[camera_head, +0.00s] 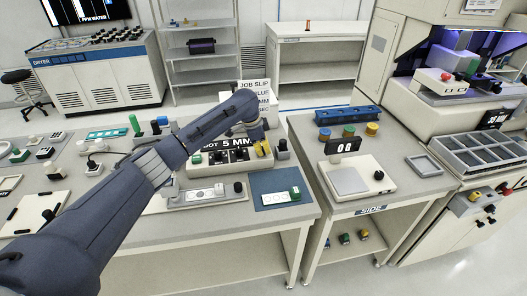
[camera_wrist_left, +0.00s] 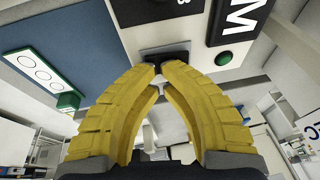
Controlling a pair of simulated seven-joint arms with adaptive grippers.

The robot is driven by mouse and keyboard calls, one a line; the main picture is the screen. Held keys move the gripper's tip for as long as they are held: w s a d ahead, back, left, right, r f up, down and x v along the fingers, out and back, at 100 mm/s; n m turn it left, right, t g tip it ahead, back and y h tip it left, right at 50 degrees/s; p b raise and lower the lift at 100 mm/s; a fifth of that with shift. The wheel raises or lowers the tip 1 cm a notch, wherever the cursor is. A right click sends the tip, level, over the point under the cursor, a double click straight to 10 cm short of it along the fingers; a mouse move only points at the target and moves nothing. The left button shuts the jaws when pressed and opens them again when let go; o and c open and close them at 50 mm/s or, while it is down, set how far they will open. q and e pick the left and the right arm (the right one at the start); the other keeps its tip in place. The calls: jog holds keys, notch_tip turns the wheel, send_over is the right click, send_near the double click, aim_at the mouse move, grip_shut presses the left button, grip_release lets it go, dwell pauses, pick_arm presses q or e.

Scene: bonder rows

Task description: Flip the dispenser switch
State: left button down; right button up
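The dispenser (camera_head: 208,170) is a pale box on the left bench with a black "DOT 5 MM" display (camera_head: 229,156). In the left wrist view its pale top (camera_wrist_left: 203,72) shows a green button (camera_wrist_left: 223,58) and a small black switch part (camera_wrist_left: 166,54). My left gripper (camera_head: 263,147) is over the dispenser's right end. In the wrist view its yellow fingers (camera_wrist_left: 163,67) have their tips almost together, right at the black part. Contact cannot be told, and the tips partly hide the switch. My right gripper is in neither view.
A scale (camera_head: 349,180) and coloured spools (camera_head: 348,131) occupy the right table. A gap separates the tables.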

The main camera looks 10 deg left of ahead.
pick_arm(q)
jog(key=shift+w+a+r, duration=0.15)
jog(key=shift+w, duration=0.2)
jog(key=shift+r, duration=0.1)
jog(key=shift+r, duration=0.3)
jog(key=v, duration=1.3)
jog(key=shift+d+r, duration=0.2)
jog(key=shift+d, duration=0.2)
jog(key=shift+w, duration=0.15)
jog(key=shift+f, duration=0.1)
